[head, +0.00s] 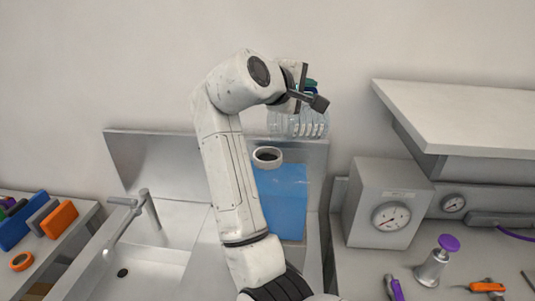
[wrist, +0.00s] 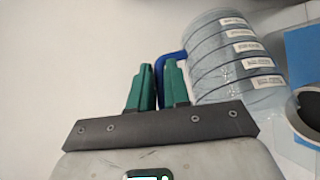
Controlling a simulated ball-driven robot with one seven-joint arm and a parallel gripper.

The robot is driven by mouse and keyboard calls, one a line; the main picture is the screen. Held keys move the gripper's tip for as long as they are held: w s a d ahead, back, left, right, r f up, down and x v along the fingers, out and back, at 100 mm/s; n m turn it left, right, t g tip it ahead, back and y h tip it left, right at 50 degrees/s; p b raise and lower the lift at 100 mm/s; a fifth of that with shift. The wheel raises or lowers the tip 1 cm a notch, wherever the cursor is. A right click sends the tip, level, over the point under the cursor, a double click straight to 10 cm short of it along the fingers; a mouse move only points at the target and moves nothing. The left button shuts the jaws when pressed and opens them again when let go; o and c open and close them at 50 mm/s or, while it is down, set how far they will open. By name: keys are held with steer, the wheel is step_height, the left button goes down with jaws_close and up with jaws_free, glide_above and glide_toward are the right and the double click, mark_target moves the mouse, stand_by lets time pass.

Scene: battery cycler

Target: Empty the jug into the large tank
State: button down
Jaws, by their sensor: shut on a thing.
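The clear ribbed jug (head: 298,124) with white labels is in the air above the blue large tank (head: 285,200) in the head view, and looks tipped onto its side. I cannot tell whether it holds liquid. In the wrist view the jug (wrist: 237,62) is right of my green fingers, and its mouth is hard to make out. My gripper (wrist: 158,78) is shut on the jug's blue handle (wrist: 162,62). The tank's round white-rimmed opening (head: 268,156) lies below and a little left of the jug; its rim also shows in the wrist view (wrist: 296,118).
A sink with a grey faucet (head: 148,207) is left of the tank. A grey gauge box (head: 388,195) stands to the right, under an overhanging white hood (head: 465,115). Orange and blue items (head: 60,218) lie far left. A purple-topped dispenser (head: 435,262) stands on the right counter.

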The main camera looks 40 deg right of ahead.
steer(key=shift+s+d+f+y, duration=0.1)
steer(key=shift+d+f+y, duration=0.15)
steer(key=shift+d, duration=0.15)
steer(key=shift+s+d+f+y, duration=0.1)
steer(key=shift+d+y, duration=0.15)
steer(key=shift+d, duration=0.15)
steer(key=shift+s+d+m+y, duration=0.1)
steer(key=shift+d+m+y, duration=0.2)
steer(key=shift+d+y, duration=0.45)
steer(key=shift+d+r+y, duration=0.15)
steer(key=shift+d+y, duration=0.2)
steer(key=shift+d, duration=0.1)
steer(key=shift+s+d+r+m+y, duration=0.1)
steer(key=shift+d+r+m+y, duration=0.2)
steer(key=shift+d+r+y, duration=0.25)
steer(key=s+d+f+m+t+y, duration=0.1)
steer(key=d+f+y, duration=0.3)
steer(key=d+y, duration=0.5)
steer(key=shift+s+m+y, duration=0.2)
steer(key=shift+m+y, duration=0.4)
steer(key=shift+y, duration=0.05)
step_height(320, 180, up, 6)
steer(key=shift+r, duration=0.2)
